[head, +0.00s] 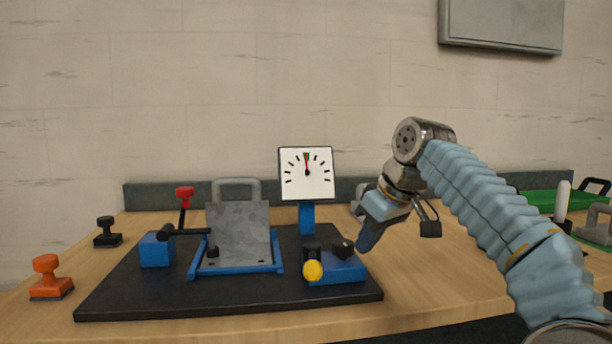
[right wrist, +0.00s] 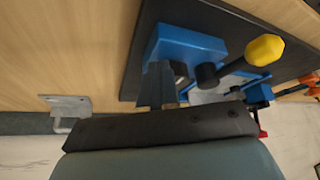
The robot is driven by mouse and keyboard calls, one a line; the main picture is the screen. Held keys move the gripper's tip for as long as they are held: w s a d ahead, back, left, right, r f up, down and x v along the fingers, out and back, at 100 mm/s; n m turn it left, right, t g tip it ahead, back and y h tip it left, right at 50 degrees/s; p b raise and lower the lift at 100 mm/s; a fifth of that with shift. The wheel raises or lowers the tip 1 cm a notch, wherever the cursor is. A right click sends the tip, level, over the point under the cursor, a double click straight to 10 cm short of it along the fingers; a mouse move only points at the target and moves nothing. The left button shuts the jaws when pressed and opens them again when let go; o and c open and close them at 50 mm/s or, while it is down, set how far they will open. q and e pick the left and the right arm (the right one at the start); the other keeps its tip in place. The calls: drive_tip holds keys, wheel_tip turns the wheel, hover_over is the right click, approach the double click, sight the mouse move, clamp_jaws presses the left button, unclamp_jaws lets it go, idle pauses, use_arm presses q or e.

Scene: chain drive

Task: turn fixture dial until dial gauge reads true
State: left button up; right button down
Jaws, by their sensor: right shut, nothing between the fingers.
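The dial gauge (head: 307,185) stands on a blue post behind the fixture. Its white face has black ticks and a small green mark at the top; the needle points almost straight up, at or very near that mark. The blue fixture block (head: 338,271) carries a dark knob (head: 342,248) and a black shaft with a yellow ball end (head: 312,271). The block (right wrist: 190,48) and yellow ball (right wrist: 264,50) also show in the right wrist view. My right gripper (head: 364,243) is shut and empty, just right of the block, pointing down. Whether it touches is unclear. My left gripper is out of view.
A black base plate (head: 130,295) carries a grey hinged plate (head: 238,228) in a blue frame and a blue block (head: 156,250) with a black lever. Orange (head: 50,275) and black (head: 107,235) stamp-like pieces stand left. A green tray (head: 535,200) lies at right.

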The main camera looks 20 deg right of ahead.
drive_tip(key=shift+a, duration=0.2)
idle(0.3)
drive_tip(key=shift+s+a+p, duration=0.2)
drive_tip(key=shift+a+p, duration=0.2)
drive_tip(key=shift+a, duration=0.1)
drive_tip(key=shift+s+a+p, duration=0.15)
drive_tip(key=shift+a+p, duration=0.25)
drive_tip(key=shift+a, duration=0.15)
drive_tip(key=shift+s, duration=0.3)
wheel_tip(320, 180, up, 6)
drive_tip(key=shift+p, duration=0.3)
drive_tip(key=shift+s, duration=0.1)
